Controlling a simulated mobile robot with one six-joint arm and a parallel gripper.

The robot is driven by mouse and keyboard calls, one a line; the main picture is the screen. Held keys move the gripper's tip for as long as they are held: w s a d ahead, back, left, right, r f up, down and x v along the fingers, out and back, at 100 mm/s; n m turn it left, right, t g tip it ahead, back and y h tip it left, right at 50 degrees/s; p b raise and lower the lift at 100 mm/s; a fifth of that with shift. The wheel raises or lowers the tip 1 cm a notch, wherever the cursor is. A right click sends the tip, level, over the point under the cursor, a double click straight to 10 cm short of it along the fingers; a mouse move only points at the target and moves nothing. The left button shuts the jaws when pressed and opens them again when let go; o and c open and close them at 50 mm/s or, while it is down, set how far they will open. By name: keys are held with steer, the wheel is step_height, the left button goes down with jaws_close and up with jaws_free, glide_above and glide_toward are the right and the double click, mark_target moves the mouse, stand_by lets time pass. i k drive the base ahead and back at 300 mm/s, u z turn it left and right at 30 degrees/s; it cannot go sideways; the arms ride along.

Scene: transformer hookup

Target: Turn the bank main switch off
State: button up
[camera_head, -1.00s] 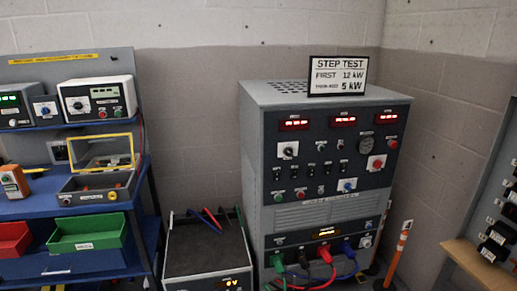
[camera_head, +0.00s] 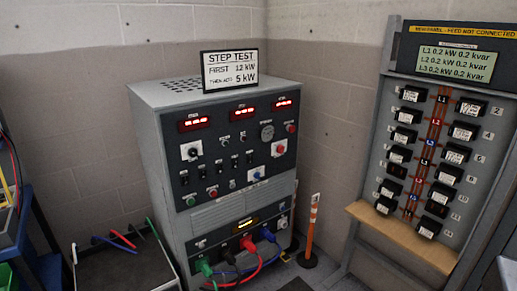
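A grey load bank cabinet (camera_head: 160,180) stands at centre left, upright on the floor. Its dark front panel carries a black rotary knob on a white plate (camera_head: 192,151), a red knob on a white plate (camera_head: 280,148) and a blue knob on a white plate (camera_head: 256,174). Several small black toggles (camera_head: 235,161) sit between them. I cannot read the labels, so I cannot tell which control is the main switch. Three red displays (camera_head: 243,112) are lit above. My gripper is not in view.
A STEP TEST sign (camera_head: 230,70) stands on the cabinet. Coloured cables (camera_head: 265,262) hang at its lower front. A striped orange post (camera_head: 312,222) stands to its right. A breaker panel (camera_head: 375,150) with a wooden ledge (camera_head: 400,234) is at right. A dark-topped box (camera_head: 120,262) is at lower left.

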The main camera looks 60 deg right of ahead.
mark_target(280, 150)
steer(key=u, duration=0.55)
steer(key=k, duration=0.15)
steer(key=z, duration=2.3)
steer(key=k, duration=0.9)
steer(key=u, duration=0.2)
steer(key=i, duration=0.7)
